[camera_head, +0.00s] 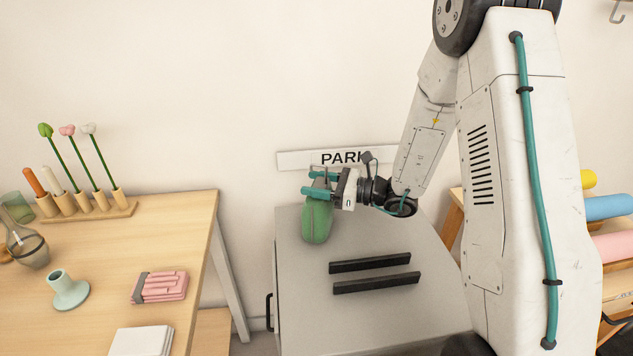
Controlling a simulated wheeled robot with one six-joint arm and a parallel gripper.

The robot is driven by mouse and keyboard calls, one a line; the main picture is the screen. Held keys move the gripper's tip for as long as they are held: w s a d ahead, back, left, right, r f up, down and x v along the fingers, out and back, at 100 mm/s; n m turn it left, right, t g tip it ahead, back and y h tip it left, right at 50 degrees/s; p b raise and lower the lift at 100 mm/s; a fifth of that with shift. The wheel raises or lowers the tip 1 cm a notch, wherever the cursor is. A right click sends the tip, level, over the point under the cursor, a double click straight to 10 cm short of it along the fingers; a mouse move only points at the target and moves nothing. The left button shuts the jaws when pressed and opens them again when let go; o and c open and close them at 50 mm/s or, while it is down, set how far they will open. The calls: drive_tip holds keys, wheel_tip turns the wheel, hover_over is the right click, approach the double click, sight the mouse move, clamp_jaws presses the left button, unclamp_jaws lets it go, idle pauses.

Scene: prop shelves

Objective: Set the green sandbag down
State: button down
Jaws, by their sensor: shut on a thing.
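The green sandbag (316,222) hangs upright at the far left of the grey cabinet top (301,275). My gripper (318,182) is shut on the upper end of the sandbag, with its teal fingers on either side of it. The sandbag's lower end is over the cabinet top or touching it; I cannot tell which.
Two black bars (370,263) lie on the cabinet top, right of the sandbag. A "PARK" sign (296,160) is on the wall behind. A wooden table (105,285) at left holds flowers, a pink bundle (161,287) and a pale green holder (68,290). Coloured rolls (610,207) are at right.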

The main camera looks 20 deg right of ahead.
drive_tip(key=c, duration=0.5)
unclamp_jaws()
drive_tip(key=shift+r, duration=0.1)
drive_tip(key=v, duration=1.1)
drive_tip(key=s+a+r+n+g+h, duration=0.2)
drive_tip(key=s+a+r+n+g, duration=0.35)
drive_tip(key=s+n, duration=0.2)
drive_tip(key=s+a+r+n+g+h, duration=0.2)
drive_tip(key=s+a+r+n+g, duration=0.4)
drive_tip(key=s, duration=0.3)
drive_tip(key=s+d+r+n+t+h, duration=0.1)
drive_tip(key=s+d+n+h, duration=0.1)
drive_tip(key=s+n+h, duration=0.1)
drive_tip(key=s+d+r+n+t+h, duration=0.1)
drive_tip(key=s+d+n+h, duration=0.1)
drive_tip(key=s+n+h, duration=0.2)
drive_tip(key=s+d+r+n+t+h, duration=0.1)
drive_tip(key=s+d+n+h, duration=0.1)
drive_tip(key=s+n+h, duration=0.2)
drive_tip(key=shift+s+d+r, duration=0.1)
drive_tip(key=shift+s+d, duration=0.2)
drive_tip(key=shift+d, duration=0.05)
